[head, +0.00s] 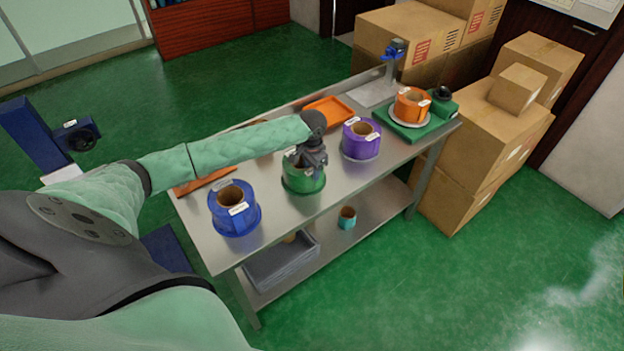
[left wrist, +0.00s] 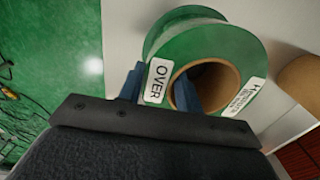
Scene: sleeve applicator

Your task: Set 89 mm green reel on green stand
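The green reel (head: 303,182) stands on the steel table among other reels. It has a brown core and white labels, one reading "OVER"; its size is not readable. My left gripper (head: 311,158) is over it, pointing down. In the left wrist view one blue finger is outside the green reel (left wrist: 200,42) and the other is in its core hole, with the wall between them. I cannot tell whether they press on it. A green stand (head: 405,130) at the table's far right end carries an orange reel (head: 411,105) on a pale disc. My right gripper is not in view.
A blue reel (head: 234,207) stands left of the green one and a purple reel (head: 361,139) to its right. An orange tray (head: 329,111) lies behind. Grey bins (head: 282,262) and a small teal roll (head: 347,218) are on the lower shelf. Cardboard boxes (head: 480,140) stand beyond the right end.

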